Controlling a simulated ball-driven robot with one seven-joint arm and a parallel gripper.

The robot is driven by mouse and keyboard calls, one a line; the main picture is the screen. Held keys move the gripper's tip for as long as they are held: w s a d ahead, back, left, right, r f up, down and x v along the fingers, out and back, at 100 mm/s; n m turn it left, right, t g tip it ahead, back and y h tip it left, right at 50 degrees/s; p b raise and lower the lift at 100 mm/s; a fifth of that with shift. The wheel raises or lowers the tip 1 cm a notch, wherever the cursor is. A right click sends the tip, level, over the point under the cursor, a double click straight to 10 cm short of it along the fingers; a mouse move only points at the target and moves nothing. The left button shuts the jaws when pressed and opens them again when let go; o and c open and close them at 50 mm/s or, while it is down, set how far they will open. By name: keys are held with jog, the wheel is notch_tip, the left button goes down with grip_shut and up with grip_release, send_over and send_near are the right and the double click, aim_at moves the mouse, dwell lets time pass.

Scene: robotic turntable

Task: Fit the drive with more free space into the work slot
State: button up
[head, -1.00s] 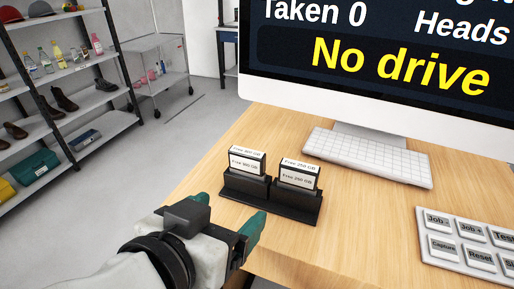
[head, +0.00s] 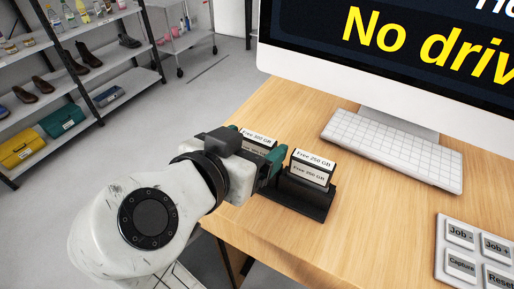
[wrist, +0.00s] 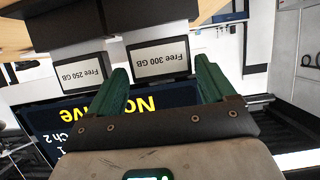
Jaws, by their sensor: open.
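The drive labelled Free 300 GB (head: 258,138) stands upright in the left bay of a black stand (head: 310,205), partly hidden by my gripper. The drive labelled Free 250 GB (head: 312,167) stands in the right bay. In the wrist view both labels are upside down: Free 300 GB (wrist: 160,58) in the middle and Free 250 GB (wrist: 77,74) to the left. My gripper (wrist: 161,66) is open, its green fingers on either side of the 300 GB label. I cannot tell whether they touch the drive. No work slot can be made out.
The monitor (head: 300,78) stands behind, its screen showing "No driv", cut off. A white keyboard (head: 390,150) lies right of the stand, and a button panel (head: 475,250) is at the right edge. Bare wooden desk (head: 375,225) lies between.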

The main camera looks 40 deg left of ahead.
jog(key=shift+p+x, duration=0.6)
jog(key=shift+x, duration=1.65)
jog(key=c, duration=0.7)
jog(key=shift+c, duration=0.4)
